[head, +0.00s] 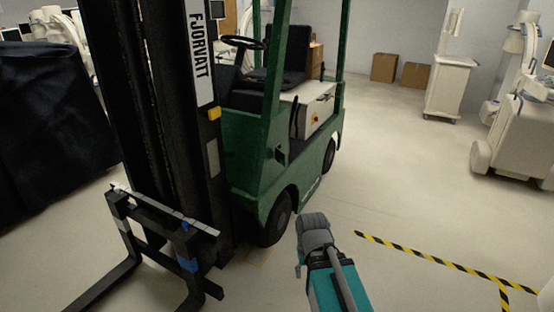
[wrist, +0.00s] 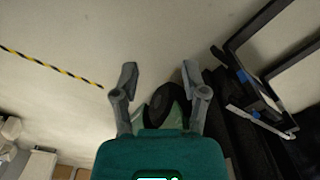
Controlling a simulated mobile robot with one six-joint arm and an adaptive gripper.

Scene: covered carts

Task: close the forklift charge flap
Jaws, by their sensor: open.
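The green forklift (head: 262,165) stands in the middle of the head view with its dark mast and forks towards me. My teal and grey arm reaches in from the bottom of the head view, right of the front wheel.
The forks (head: 195,285) and mast fill the left. A dark covered cart (head: 45,130) stands far left. Black-yellow tape (head: 430,258) marks the floor at right. White carts (head: 450,85) and cardboard boxes (head: 384,67) stand behind. The floor right of the forklift is clear.

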